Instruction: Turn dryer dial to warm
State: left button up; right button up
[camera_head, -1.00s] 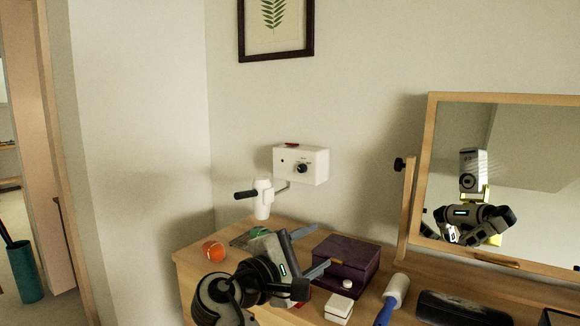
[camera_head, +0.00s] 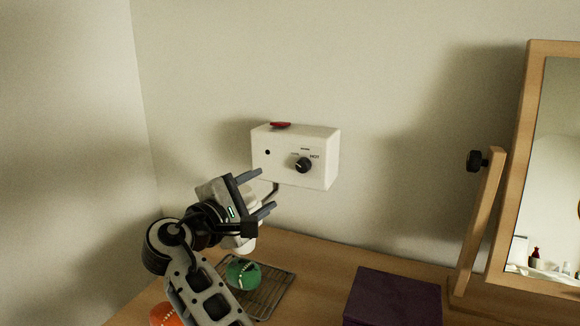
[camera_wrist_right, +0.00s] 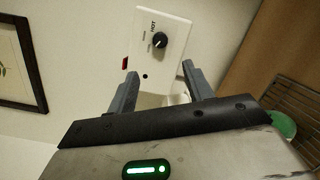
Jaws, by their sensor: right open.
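The dryer's white wall box (camera_head: 275,148) hangs on the wall, with a black round dial (camera_head: 304,165) on its front. "HOT" is printed to the dial's right; the smaller labels and the dial's exact setting are hard to read. My right gripper (camera_head: 264,190) is open and empty, left of and below the dial, not touching it. In the right wrist view, the dial (camera_wrist_right: 159,40) shows beyond and between my two spread fingers (camera_wrist_right: 160,72). The white hair dryer is mostly hidden behind my gripper. My left gripper is not in view.
A red piece (camera_head: 281,125) is on top of the box. A mirror (camera_head: 548,170) stands at right.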

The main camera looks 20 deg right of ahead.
aim_at(301, 167)
jog(key=b+x, duration=0.2)
jog(key=x, duration=1.1)
jog(key=shift+w+d+b, duration=0.15)
jog(key=shift+d+b, duration=0.05)
jog(key=shift+b, duration=0.2)
jog(key=shift+c, duration=0.3)
jog(key=c, duration=0.9)
